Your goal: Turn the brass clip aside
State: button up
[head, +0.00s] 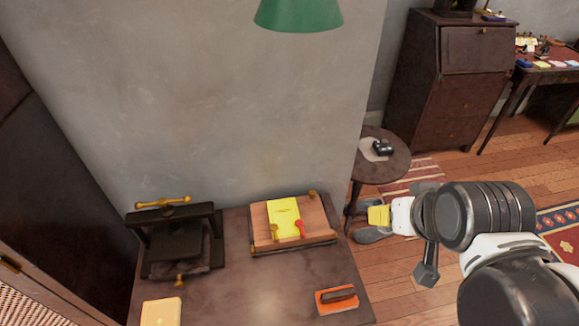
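A wooden board (322,222) lies on the table with a yellow booklet (284,212) on it. A small brass piece (274,231) sits at the booklet's lower left, and another (312,195) at the board's upper right corner. They are too small to tell which is the clip or how it is turned. A red-topped piece (301,229) stands at the booklet's lower right. My gripper (404,216) is right of the table, apart from the board. It is seen partly from the side, and its finger opening is unclear.
A black press (176,238) with a brass handle stands at the table's left. A cream block (161,312) and an orange pad with a dark bar (338,297) lie near the front. A round side table (382,168) stands behind my gripper. A green lampshade (298,13) hangs above.

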aim_at(273, 227)
jog(key=i+l+u, duration=0.2)
jog(key=l, duration=0.2)
jog(key=l+u, duration=0.15)
jog(key=l, duration=0.25)
jog(key=i+l+u, duration=0.2)
jog(key=l, duration=0.2)
